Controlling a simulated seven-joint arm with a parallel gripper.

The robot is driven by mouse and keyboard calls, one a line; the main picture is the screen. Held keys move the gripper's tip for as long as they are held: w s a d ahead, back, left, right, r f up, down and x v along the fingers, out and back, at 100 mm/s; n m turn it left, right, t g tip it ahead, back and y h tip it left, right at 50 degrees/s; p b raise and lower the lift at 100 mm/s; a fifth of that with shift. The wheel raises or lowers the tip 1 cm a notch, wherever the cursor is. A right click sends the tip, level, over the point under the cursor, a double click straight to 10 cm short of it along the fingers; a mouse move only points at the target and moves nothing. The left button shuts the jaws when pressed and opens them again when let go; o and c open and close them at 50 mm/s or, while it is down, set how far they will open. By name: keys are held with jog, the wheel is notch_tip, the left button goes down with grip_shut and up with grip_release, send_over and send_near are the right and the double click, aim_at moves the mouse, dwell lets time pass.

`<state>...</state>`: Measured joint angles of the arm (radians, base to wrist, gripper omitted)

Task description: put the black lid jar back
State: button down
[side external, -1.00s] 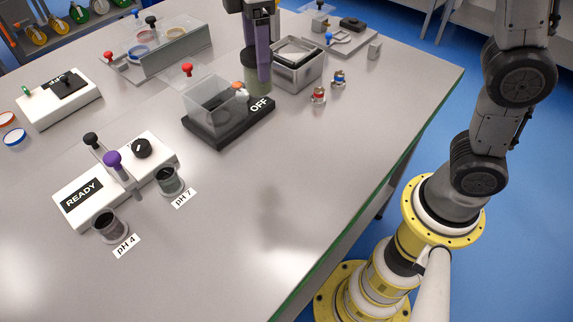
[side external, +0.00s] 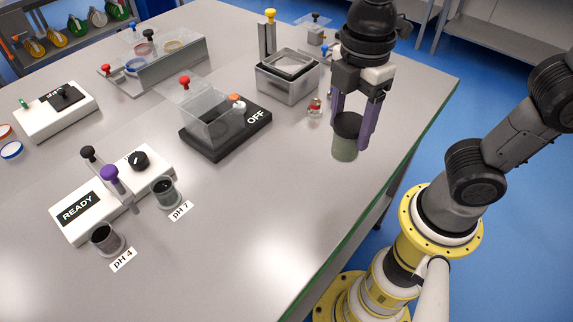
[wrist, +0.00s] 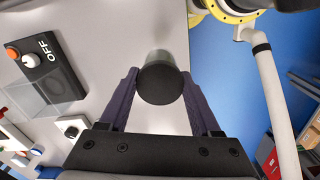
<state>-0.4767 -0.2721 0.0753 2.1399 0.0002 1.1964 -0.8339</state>
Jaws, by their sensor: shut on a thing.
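The black lid jar has a grey-green body (side external: 344,150) and a dark round lid (side external: 348,125). My gripper (side external: 352,130) is shut on it, with one purple finger on each side near the lid. The jar hangs upright near the right side of the table; I cannot tell its exact height. In the wrist view the jar (wrist: 161,82) is seen lid-on between the fingers, with bare table around it.
A metal tub (side external: 288,88) and a small red-banded bottle (side external: 314,107) stand behind and left of the jar. A black OFF base with a clear box (side external: 214,118) is further left. The READY unit (side external: 80,212) is front left. The front right table is clear.

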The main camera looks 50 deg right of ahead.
jog(key=shift+w+a+f, duration=0.8)
jog(key=shift+w+f, duration=0.7)
jog(key=shift+f, duration=0.4)
jog(key=shift+w+a+f, duration=0.75)
jog(key=shift+w+f, duration=0.8)
jog(key=shift+f, duration=0.35)
jog(key=shift+w+a+f, duration=0.8)
jog(key=shift+w+f, duration=0.7)
jog(key=shift+f, duration=0.4)
jog(key=shift+f, duration=0.15)
jog(key=shift+c, duration=0.5)
grip_release()
